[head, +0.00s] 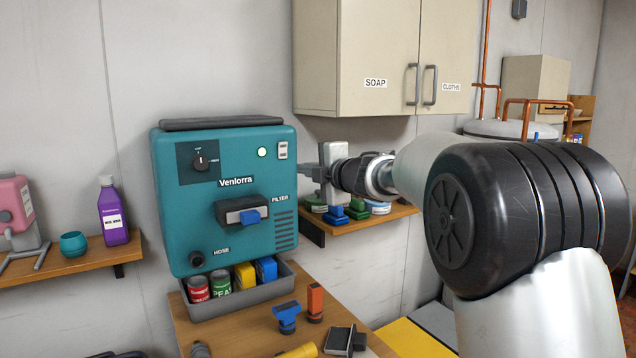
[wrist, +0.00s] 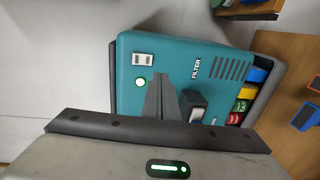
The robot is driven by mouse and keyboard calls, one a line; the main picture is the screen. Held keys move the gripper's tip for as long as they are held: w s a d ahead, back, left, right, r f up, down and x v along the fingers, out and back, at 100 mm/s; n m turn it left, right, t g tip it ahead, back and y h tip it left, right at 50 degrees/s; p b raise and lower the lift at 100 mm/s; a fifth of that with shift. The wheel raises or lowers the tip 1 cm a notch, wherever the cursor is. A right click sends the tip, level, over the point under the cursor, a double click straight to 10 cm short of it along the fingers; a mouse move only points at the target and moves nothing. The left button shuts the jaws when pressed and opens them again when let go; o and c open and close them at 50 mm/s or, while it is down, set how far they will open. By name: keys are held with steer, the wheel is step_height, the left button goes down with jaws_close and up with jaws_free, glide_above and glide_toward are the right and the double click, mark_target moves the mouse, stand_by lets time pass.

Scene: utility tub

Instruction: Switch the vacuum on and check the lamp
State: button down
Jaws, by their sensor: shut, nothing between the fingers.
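The vacuum is a teal box (head: 178,235) marked Venlorra, mounted on the wall; its front also fills the middle of the wrist view (wrist: 200,62). A white double rocker switch (head: 282,150) sits at its upper right and also shows in the wrist view (wrist: 143,59). The round lamp (head: 262,153) is left of the switch and glows green, also in the wrist view (wrist: 140,83). My gripper (head: 302,172) is shut and empty, just right of the vacuum's front, below switch height. Its closed fingers (wrist: 160,92) point toward the panel near the lamp; contact cannot be told.
A dial (head: 200,161), a filter latch with a blue tab (head: 250,217) and a hose port (head: 196,259) are on the front. A grey bin (head: 232,303) of cans and boxes stands below. A cabinet (head: 357,55) hangs above my wrist; a shelf (head: 378,219) lies beneath it.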

steer(key=shift+f+v, duration=0.2)
steer(key=shift+v, duration=0.85)
steer(key=shift+f+v, duration=0.2)
steer(key=shift+v, duration=0.8)
steer(key=s+d+r+m+t+h+p, duration=0.1)
steer(key=s+d+r+m+h, duration=0.25)
steer(key=d, duration=0.25)
steer(key=s+d+r+m+t+h+p, duration=0.1)
steer(key=s+d+r+m+h+p, duration=0.15)
steer(key=d+m, duration=0.25)
steer(key=s+d+f+m+g+h+p, duration=0.15)
steer(key=s+d+m+h, duration=0.25)
steer(key=s+d+m, duration=0.5)
steer(key=s+a+f+m+g+p, duration=0.1)
steer(key=s+f+m+g, duration=0.2)
steer(key=s+f, duration=0.4)
steer(key=s+a+f+m+g+p, duration=0.1)
steer(key=s+f+m+g, duration=0.3)
steer(key=s, duration=1.7)
step_height(320, 180, down, 4)
steer(key=shift+s+r+g+y+p, duration=0.15)
steer(key=shift+s+g+y+p, duration=0.2)
steer(key=shift+g+p, duration=0.35)
steer(key=shift+w, duration=0.2)
